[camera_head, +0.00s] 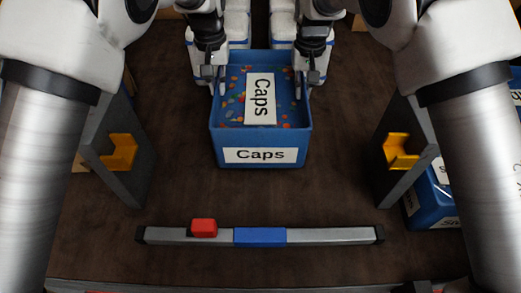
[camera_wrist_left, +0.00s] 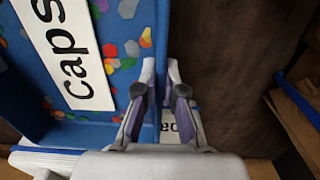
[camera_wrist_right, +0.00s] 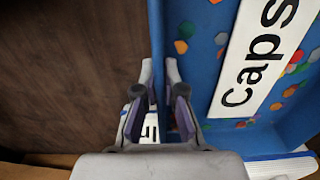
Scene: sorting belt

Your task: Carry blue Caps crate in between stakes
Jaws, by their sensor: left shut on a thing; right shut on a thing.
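The blue Caps crate (camera_head: 260,140) is at the upper middle of the head view, with a Caps label on its front and a Caps card inside over a coloured speckled surface. My left gripper (camera_head: 216,80) is shut on its left side wall. The left wrist view shows that wall (camera_wrist_left: 161,35) between the fingers (camera_wrist_left: 160,78). My right gripper (camera_head: 303,82) is shut on the right side wall. The right wrist view shows that wall (camera_wrist_right: 156,35) between the fingers (camera_wrist_right: 159,78). Two dark grey posts with yellow brackets, left (camera_head: 132,175) and right (camera_head: 420,140), stand apart from the crate, nearer the front.
A grey bar (camera_head: 330,236) with a blue middle and a red block (camera_head: 204,227) lies across the front. Another blue crate (camera_head: 425,208) is partly hidden behind the right post. The brown floor between crate and bar is clear.

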